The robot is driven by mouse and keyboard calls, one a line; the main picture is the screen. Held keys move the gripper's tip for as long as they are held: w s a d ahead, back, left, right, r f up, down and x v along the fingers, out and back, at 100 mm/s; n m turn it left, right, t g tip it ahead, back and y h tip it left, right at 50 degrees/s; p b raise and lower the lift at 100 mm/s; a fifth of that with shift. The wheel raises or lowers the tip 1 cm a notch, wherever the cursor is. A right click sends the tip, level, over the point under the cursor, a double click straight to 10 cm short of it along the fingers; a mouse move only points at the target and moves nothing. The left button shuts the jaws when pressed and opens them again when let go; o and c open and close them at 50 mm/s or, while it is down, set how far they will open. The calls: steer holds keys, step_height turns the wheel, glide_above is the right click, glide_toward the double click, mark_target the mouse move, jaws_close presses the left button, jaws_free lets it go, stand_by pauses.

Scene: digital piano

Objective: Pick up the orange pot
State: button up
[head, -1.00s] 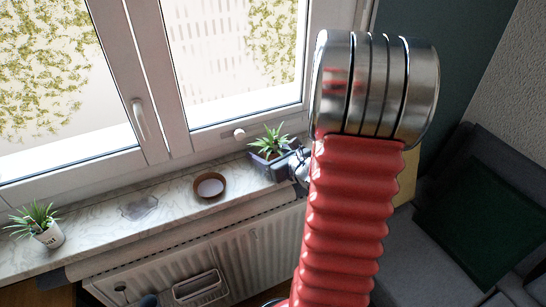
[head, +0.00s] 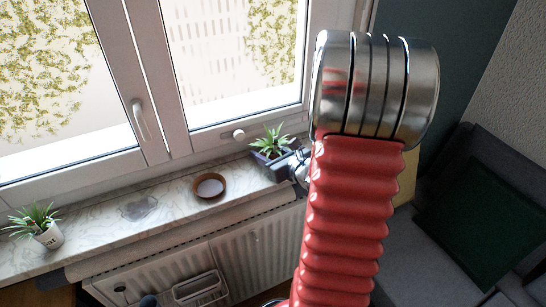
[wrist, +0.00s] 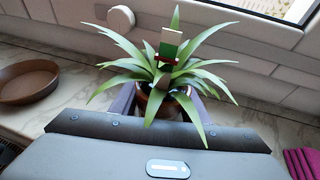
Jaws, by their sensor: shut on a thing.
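The orange pot (wrist: 172,112) shows in the wrist view as a small brownish-orange patch under a spiky green plant (wrist: 160,70). The leaves and the body of my gripper hide most of it. A small green, white and red tag stands among the leaves. My gripper (wrist: 163,103) has its purple-grey fingers on both sides of the pot and is shut on it. In the head view the plant (head: 271,140) rises above my gripper (head: 274,162) at the right part of the windowsill. I cannot tell whether the pot touches the sill.
A brown round dish (head: 209,186) sits on the marble sill (head: 100,229), left of my gripper. A white pot with a plant (head: 49,236) stands at the far left. The window frame (head: 240,128) rises close behind. A radiator (head: 255,245) is below.

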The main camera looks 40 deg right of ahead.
step_height(320, 180, up, 18)
stand_by(0.9)
stand_by(0.5)
